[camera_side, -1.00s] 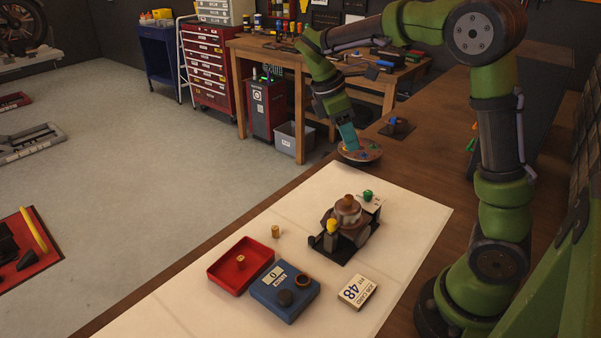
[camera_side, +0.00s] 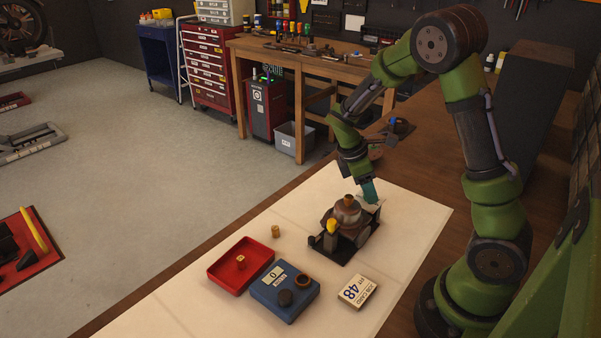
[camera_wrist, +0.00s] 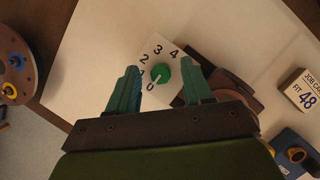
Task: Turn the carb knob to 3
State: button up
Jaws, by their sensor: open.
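The green carb knob (camera_wrist: 161,75) is in the wrist view on a white dial card (camera_wrist: 166,48) numbered 0 to 4. A pale mark on the knob seems to point down-left, toward the 0. My gripper (camera_wrist: 162,70) is open, with one teal finger on each side of the knob and gaps between; whether it is down at knob height I cannot tell. In the side view my gripper (camera_side: 369,190) is over the card's spot at the back of the carburetor (camera_side: 348,212), and it hides the knob.
A red tray (camera_side: 226,277) and a blue box (camera_side: 270,297) lie at the front left of the white mat (camera_side: 410,207). A small brass piece (camera_side: 275,231) stands behind them. A job card (camera_side: 357,292) reading 48 lies at the front right. A round tray (camera_wrist: 14,60) is at the wrist view's left.

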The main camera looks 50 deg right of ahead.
jog(key=shift+f, duration=0.15)
jog(key=shift+c, duration=0.3)
grip_shut()
